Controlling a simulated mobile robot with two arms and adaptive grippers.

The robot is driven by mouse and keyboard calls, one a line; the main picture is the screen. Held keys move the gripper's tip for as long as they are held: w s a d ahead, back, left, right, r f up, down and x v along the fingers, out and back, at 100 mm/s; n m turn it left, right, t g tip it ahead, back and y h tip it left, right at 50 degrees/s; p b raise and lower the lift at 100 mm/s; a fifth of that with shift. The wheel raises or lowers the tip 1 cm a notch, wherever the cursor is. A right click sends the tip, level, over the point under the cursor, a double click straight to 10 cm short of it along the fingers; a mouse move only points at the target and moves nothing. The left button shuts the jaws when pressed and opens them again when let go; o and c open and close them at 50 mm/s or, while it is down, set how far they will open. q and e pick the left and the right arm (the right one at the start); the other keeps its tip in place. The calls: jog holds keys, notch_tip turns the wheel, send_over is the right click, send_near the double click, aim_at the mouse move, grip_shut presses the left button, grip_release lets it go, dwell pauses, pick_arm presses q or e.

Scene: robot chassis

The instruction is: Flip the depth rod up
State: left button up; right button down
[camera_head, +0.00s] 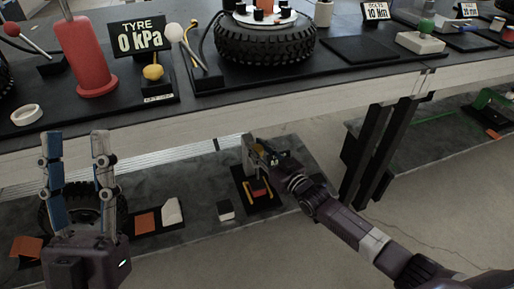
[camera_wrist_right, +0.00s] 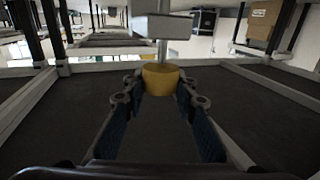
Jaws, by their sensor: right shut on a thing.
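In the right wrist view, a yellow cylindrical knob (camera_wrist_right: 160,78) hangs at the lower end of a thin metal rod (camera_wrist_right: 162,50), under a grey block (camera_wrist_right: 162,25). My right gripper (camera_wrist_right: 158,92) has its blue-padded fingers on either side of the yellow knob and is shut on it. In the head view, my right gripper (camera_head: 262,153) reaches a small grey upright device (camera_head: 248,150) on the lower shelf; the arm and gripper hide the rod there. My left gripper (camera_head: 76,148) is open and empty at the left, pointing up, apart from the device.
The black upper bench (camera_head: 360,75) with a tyre (camera_head: 264,40) and a red cylinder (camera_head: 85,50) stands above the lower shelf. Black table legs (camera_head: 385,150) rise right of my right gripper. A white block (camera_head: 172,210) and an orange block (camera_head: 145,222) lie on the lower shelf.

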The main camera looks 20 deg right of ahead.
jog(key=shift+r+p, duration=0.55)
jog(key=shift+r, duration=0.25)
pick_arm(q)
jog(key=w+f+g+y, duration=0.1)
jog(key=w+f+g, duration=0.2)
jog(key=w+f, duration=0.1)
jog(key=shift+w+d+f, duration=0.15)
jog(key=shift+w+d, duration=0.15)
pick_arm(e)
jog(key=c, duration=1.7)
grip_release()
jog(key=shift+r, duration=0.1)
jog(key=shift+o, duration=0.9)
pick_arm(q)
jog(key=shift+s, duration=0.1)
pick_arm(e)
jog(key=shift+s+d+f, duration=0.2)
jog(key=shift+s, duration=0.25)
jog(key=v, duration=1.1)
jog(key=shift+r, duration=0.1)
